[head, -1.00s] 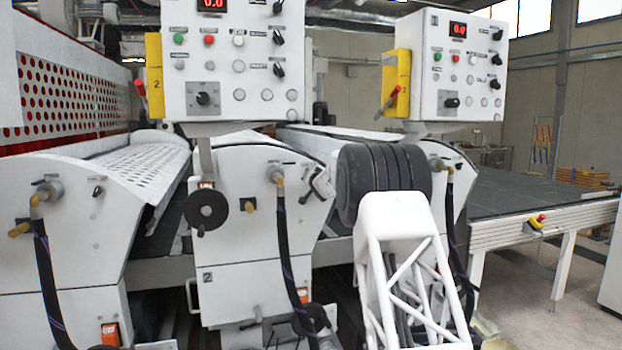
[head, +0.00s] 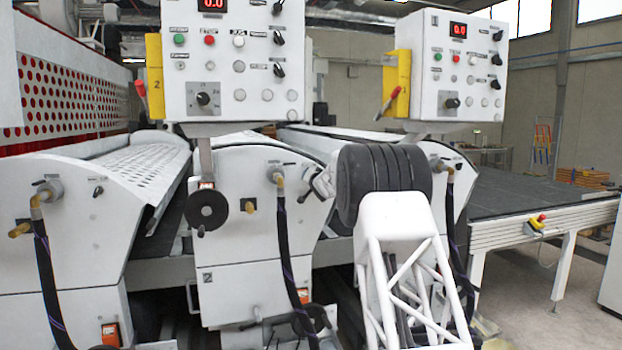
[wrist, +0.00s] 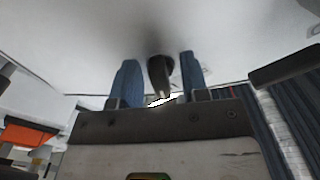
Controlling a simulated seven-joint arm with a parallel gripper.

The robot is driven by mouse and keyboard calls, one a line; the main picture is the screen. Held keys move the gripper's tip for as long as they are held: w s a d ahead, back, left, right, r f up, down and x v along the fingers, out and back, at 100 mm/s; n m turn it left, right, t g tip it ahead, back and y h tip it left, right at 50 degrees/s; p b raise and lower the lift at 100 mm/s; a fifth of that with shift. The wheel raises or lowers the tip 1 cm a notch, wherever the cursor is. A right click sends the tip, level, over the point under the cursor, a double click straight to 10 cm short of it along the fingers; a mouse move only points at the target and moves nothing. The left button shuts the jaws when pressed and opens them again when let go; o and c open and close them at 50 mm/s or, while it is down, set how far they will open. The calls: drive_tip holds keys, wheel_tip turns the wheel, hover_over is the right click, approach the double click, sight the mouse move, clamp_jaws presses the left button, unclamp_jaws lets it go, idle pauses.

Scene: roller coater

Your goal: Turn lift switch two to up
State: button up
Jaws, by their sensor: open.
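My gripper (head: 320,183) is at the front panel of the middle machine (head: 240,245), which is marked 2, just right of its hose fitting. In the wrist view its two blue fingers (wrist: 160,78) are apart. A dark switch knob (wrist: 160,72) on the white panel stands between them, with a gap visible on each side. I take this knob for lift switch two; its label is not readable. In the head view my gripper and arm hide that spot, so the knob's setting cannot be told there.
A black hose (head: 287,250) hangs close left of my gripper. A black handwheel (head: 207,209) is further left. Control boxes (head: 235,60) and (head: 460,65) on a second box stand above. A conveyor table (head: 530,205) lies to the right.

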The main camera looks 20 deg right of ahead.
drive_tip(key=shift+s, duration=0.25)
drive_tip(key=s, duration=0.7)
drive_tip(key=shift+s, duration=0.15)
idle(0.4)
idle(0.4)
drive_tip(key=s+a+g+h, duration=0.15)
drive_tip(key=s+a, duration=0.25)
drive_tip(key=s, duration=0.8)
drive_tip(key=s+a+r+n+g, duration=0.1)
drive_tip(key=s+a+g, duration=0.2)
drive_tip(key=s, duration=0.8)
drive_tip(key=s+a+g+h, duration=0.1)
drive_tip(key=s+a+g, duration=0.25)
drive_tip(key=s, duration=0.85)
drive_tip(key=s+a+f+n+g, duration=0.1)
drive_tip(key=s+f, duration=0.4)
drive_tip(key=s, duration=1.1)
drive_tip(key=s+a+f+n+g+y, duration=0.1)
drive_tip(key=s+a+f+g, duration=0.3)
drive_tip(key=s, duration=1.2)
drive_tip(key=s+a+f+n+g+y, duration=0.1)
drive_tip(key=s+a+f, duration=0.4)
drive_tip(key=s, duration=1.1)
wheel_tip(320, 180, down, 3)
drive_tip(key=shift+a+r+n+g, duration=0.1)
drive_tip(key=shift+a+n+g, duration=0.1)
drive_tip(key=shift+n+g, duration=0.65)
